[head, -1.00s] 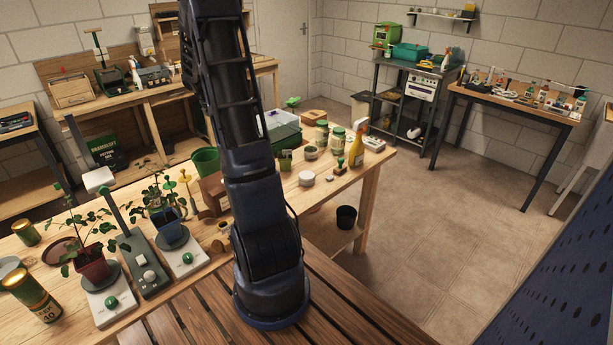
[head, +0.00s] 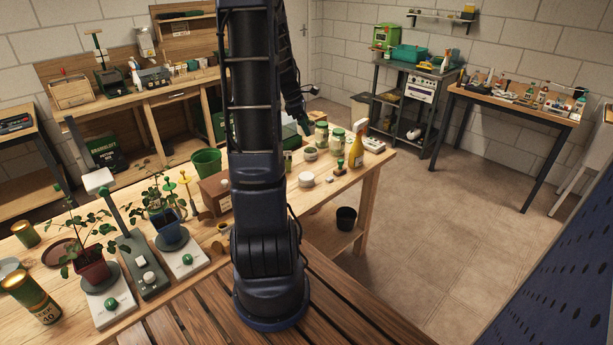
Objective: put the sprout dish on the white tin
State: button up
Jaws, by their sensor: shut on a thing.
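My gripper (head: 304,123) is small and dark in the head view, at the end of the arm link that hangs down right of my upright arm. It is above the far part of the near bench. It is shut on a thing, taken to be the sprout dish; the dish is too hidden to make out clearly. The white tin (head: 306,179) is low and round and stands on the bench top, below and apart from my gripper in the picture. Its top looks bare.
A wooden box (head: 216,192) and a green bucket (head: 206,162) are to the left. A green tray is mostly hidden behind my arm.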

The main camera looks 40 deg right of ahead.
aim_at(310, 176)
notch_tip(310, 176, down, 20)
jog(key=shift+r, duration=0.1)
dwell(0.5)
jog(key=o, duration=1)
jog(key=shift+o, duration=0.2)
jog(key=w+a+r+m+t, duration=0.1)
jog(key=w+a+r, duration=0.2)
jog(key=a+r, duration=0.55)
jog(key=w+a+r+m+t, duration=0.15)
jog(key=a+r, duration=0.35)
jog(key=r, duration=0.7)
jog(key=s+a+r+m+t, duration=0.1)
jog(key=s+a+r, duration=0.1)
jog(key=a+r, duration=0.35)
jog(key=s+a+r+m+t+y, duration=0.1)
jog(key=s+a+r+m, duration=0.15)
jog(key=a, duration=0.65)
jog(key=s+a+r+m+t, duration=0.15)
jog(key=a+r, duration=0.25)
jog(key=a, duration=0.4)
jog(key=s+a+r+m+t+y, duration=0.1)
jog(key=s+a+r+y, duration=0.1)
jog(key=s+a, duration=0.6)
jog(key=shift+s+a+t, duration=0.15)
jog(key=shift+a+t, duration=0.1)
jog(key=shift+t, duration=0.05)
